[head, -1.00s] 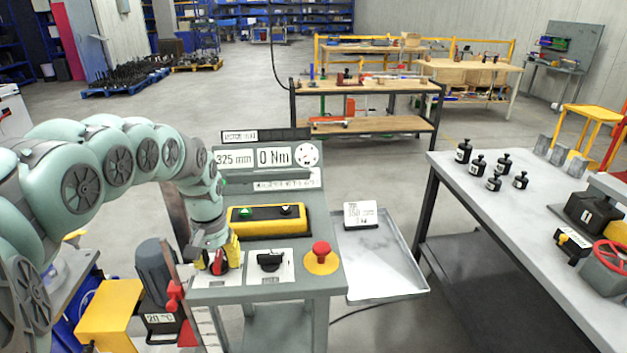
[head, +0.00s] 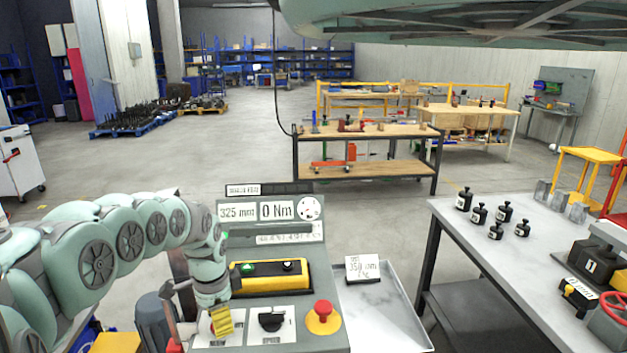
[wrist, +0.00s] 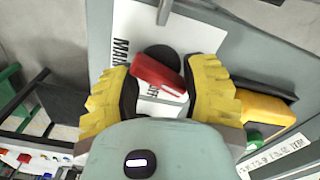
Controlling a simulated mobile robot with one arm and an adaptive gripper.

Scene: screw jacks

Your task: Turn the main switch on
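The main switch has a red handle (wrist: 158,76) on a round black base, on a white plate (wrist: 140,40) lettered "MAIN" and "OFF". In the wrist view the handle lies diagonally between the two yellow fingers of my gripper (wrist: 162,90). The fingers stand apart on either side of it; the right finger is very close to one handle end, and contact cannot be told. In the head view my gripper (head: 220,322) is low over the left of the console and mostly hides the switch.
Right of the main switch are a black rotary knob (head: 271,319) and a red mushroom button (head: 323,312) on a yellow base. A yellow box (head: 268,277) with a green lit button sits behind. A grey tray (head: 385,318) and a workbench (head: 530,260) stand to the right.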

